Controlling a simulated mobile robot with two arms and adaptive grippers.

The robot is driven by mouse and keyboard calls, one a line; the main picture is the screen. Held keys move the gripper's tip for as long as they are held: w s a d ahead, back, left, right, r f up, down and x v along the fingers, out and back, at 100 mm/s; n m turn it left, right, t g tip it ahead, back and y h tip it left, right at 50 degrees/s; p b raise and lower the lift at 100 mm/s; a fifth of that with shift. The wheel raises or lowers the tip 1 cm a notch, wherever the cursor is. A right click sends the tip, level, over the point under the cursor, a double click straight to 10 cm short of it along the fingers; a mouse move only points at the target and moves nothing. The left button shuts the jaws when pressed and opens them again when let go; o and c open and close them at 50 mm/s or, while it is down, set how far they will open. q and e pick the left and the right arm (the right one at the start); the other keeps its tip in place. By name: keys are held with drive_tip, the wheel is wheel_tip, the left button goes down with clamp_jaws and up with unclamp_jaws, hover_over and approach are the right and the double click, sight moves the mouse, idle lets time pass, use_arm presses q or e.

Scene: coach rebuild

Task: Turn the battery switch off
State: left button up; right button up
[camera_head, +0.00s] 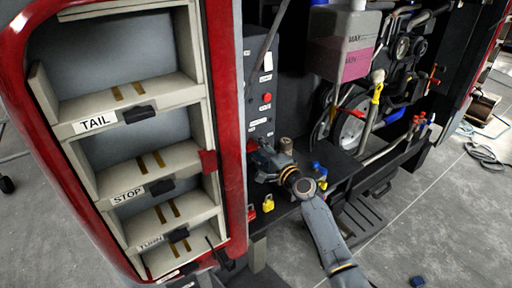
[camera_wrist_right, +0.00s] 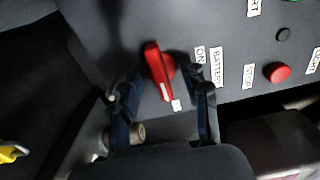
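The battery switch (camera_wrist_right: 157,72) is a red lever handle on a dark panel in the right wrist view. It sits beside labels reading ON and BATTERY (camera_wrist_right: 216,68), and its handle stands nearly upright in that picture, slightly tilted. My right gripper (camera_wrist_right: 160,88) is open, with one finger on each side of the handle. Gaps show between the fingers and the handle. In the head view my right gripper (camera_head: 262,158) is at the lower part of the dark panel (camera_head: 260,115) and largely hides the switch. My left gripper cannot be made out.
A red button (camera_wrist_right: 278,72) labelled STOP is right of the switch in the wrist view. Yellow and red padlocks (camera_head: 268,203) lie below my gripper. A shelf unit (camera_head: 205,140) with labelled trays stands left; a fluid tank (camera_head: 345,45) is above right.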

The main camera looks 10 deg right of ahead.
drive_tip(key=shift+p+v, duration=0.65)
drive_tip(key=shift+v, duration=1.35)
drive_tip(key=v, duration=0.5)
drive_tip(key=shift+p, duration=0.35)
